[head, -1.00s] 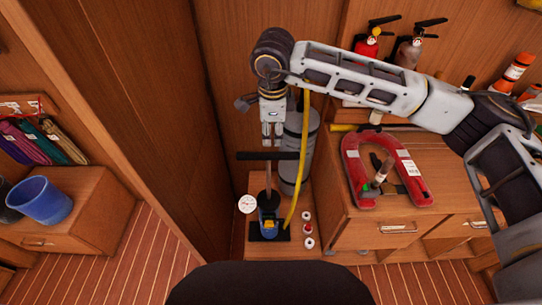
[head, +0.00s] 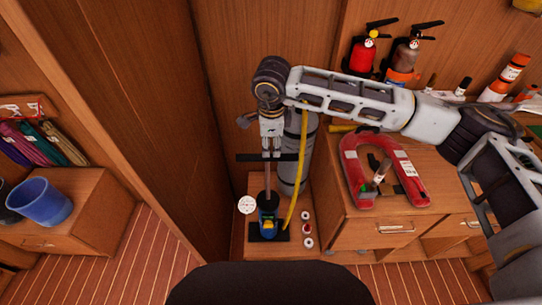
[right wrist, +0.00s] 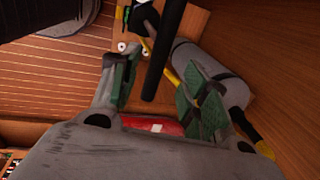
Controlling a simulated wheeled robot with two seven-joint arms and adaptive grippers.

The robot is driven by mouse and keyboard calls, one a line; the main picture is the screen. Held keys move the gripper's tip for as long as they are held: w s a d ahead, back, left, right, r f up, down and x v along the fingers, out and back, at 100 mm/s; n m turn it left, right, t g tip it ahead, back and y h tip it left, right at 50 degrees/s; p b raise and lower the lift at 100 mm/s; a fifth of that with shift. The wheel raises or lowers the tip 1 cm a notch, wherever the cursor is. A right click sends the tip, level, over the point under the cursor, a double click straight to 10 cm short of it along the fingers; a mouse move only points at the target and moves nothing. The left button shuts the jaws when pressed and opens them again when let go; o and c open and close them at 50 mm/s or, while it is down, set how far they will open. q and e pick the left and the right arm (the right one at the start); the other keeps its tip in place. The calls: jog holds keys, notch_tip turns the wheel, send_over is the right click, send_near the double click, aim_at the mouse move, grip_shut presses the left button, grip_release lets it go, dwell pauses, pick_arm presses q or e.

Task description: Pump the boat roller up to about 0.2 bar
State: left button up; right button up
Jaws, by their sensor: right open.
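The hand pump (head: 268,222) stands upright on the low wooden floor, its rod raised and its black T-handle (head: 246,157) on top. My right gripper (head: 271,150) is directly above the handle, pointing down and open. In the right wrist view the black handle bar (right wrist: 162,50) runs between the two spread green-padded fingers, with visible gaps on both sides. The grey cylinder behind, seemingly the boat roller (head: 290,178), stands upright in the corner. A yellow hose (head: 301,160) runs between it and the pump. A white gauge (head: 247,204) is left of the pump; its reading is too small. My left gripper is out of view.
Several small caps (head: 307,229) lie right of the pump. A red horseshoe-shaped item (head: 416,182) lies on the cabinet top to the right, with fire extinguishers (head: 362,55) behind. A wooden wall (head: 180,120) closes the left side; a blue bucket (head: 40,201) stands beyond it.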

aim_at(271, 155)
jog(key=f, duration=0.3)
jog(key=w+f+p, duration=0.1)
jog(key=f, duration=0.4)
jog(key=shift+w+f+p, duration=0.35)
jog(key=shift+f+p, duration=0.05)
jog(key=shift+c, duration=0.5)
grip_shut()
